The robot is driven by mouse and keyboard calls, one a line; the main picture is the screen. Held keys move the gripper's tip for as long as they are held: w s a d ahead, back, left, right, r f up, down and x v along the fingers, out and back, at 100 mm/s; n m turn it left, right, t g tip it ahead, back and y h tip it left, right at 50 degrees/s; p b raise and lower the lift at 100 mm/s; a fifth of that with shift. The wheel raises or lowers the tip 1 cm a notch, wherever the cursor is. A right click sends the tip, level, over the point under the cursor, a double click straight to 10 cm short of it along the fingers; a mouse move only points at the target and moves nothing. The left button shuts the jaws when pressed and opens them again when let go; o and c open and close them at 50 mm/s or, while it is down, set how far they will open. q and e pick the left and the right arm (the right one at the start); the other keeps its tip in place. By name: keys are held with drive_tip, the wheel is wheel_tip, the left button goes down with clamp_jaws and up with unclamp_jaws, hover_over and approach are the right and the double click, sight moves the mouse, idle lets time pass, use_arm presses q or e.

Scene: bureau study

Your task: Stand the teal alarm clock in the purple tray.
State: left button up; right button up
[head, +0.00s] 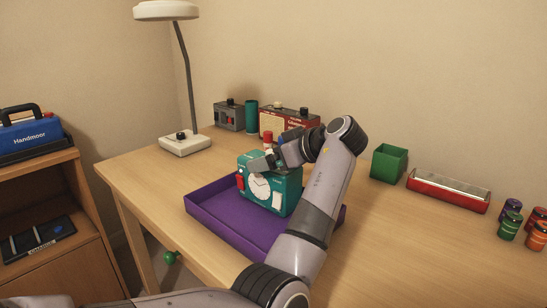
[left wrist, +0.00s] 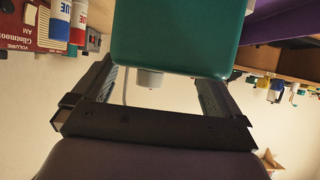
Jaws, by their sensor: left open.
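The teal alarm clock (head: 286,192) stands upright in the purple tray (head: 222,221), in the middle of the head view. Its white dial faces the front. The tray's near left floor is bare, and the clock and my arm hide part of its back and right side. My left gripper (head: 265,164) is at the top of the clock. In the left wrist view the teal clock body (left wrist: 175,38) fills the top centre, and the fingers of my open left gripper (left wrist: 160,80) are spread to either side. I cannot tell whether they touch it. My right gripper is not in view.
A white lamp base (head: 185,144) stands at the desk's back left. A grey box (head: 229,115), a teal cylinder (head: 251,117) and a red radio (head: 289,121) stand behind the tray. A green box (head: 389,163), red tray (head: 447,191) and several spools are right.

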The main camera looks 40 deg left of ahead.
use_arm(q)
drive_tip(key=v, duration=0.7)
drive_tip(key=shift+d+r+p, duration=0.2)
drive_tip(key=shift+d+p, duration=0.05)
drive_tip(key=shift+p, duration=0.2)
